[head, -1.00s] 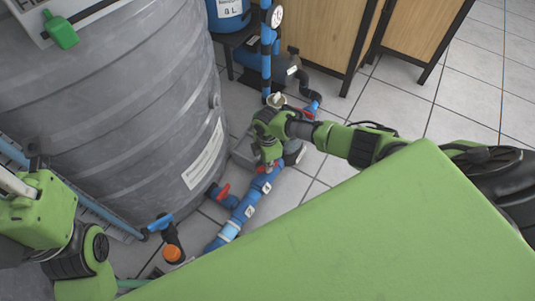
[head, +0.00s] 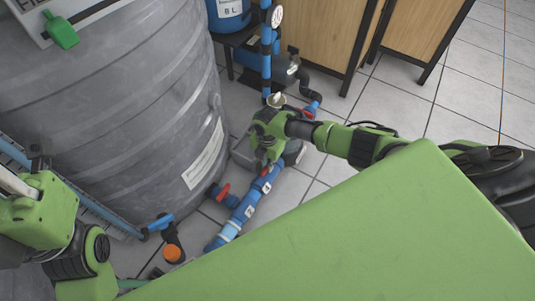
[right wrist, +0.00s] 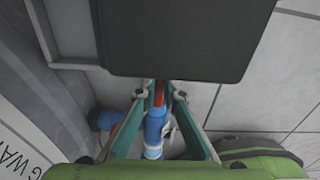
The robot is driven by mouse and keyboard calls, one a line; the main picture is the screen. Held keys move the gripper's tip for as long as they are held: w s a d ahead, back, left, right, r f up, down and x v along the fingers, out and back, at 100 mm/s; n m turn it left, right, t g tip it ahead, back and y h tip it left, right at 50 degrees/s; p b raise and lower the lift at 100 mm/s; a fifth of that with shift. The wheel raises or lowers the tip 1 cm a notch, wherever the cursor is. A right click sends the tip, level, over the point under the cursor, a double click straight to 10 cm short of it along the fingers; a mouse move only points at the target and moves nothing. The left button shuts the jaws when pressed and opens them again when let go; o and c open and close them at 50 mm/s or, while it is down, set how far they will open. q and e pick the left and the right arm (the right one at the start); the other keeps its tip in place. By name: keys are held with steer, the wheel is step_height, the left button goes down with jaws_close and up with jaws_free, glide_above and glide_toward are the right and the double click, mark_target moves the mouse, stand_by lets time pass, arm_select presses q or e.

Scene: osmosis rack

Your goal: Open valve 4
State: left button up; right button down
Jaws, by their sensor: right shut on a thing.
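My right gripper (head: 264,166) points down at the blue pipe (head: 241,215) beside the grey tank. In the right wrist view its two teal fingers (right wrist: 158,97) are shut on a red valve handle (right wrist: 159,94) above the blue pipe (right wrist: 154,128). The gripper mostly hides this handle in the head view. White number tags (head: 267,187) sit along the pipe, but I cannot read them surely. Another red handle (head: 223,192) is on a side branch by the tank, and one more (head: 309,111) is farther back.
The large grey tank (head: 120,100) stands close on the left of the pipe. A dark pump and piping (head: 268,70) and a wooden cabinet (head: 330,35) are behind. An orange cap (head: 172,253) is low at the front. Tiled floor (head: 390,100) is free on the right.

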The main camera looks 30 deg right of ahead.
steer(key=shift+s+a, duration=0.1)
stand_by(0.3)
steer(key=c, duration=2.1)
jaws_free()
steer(key=shift+c, duration=0.2)
step_height(320, 180, up, 12)
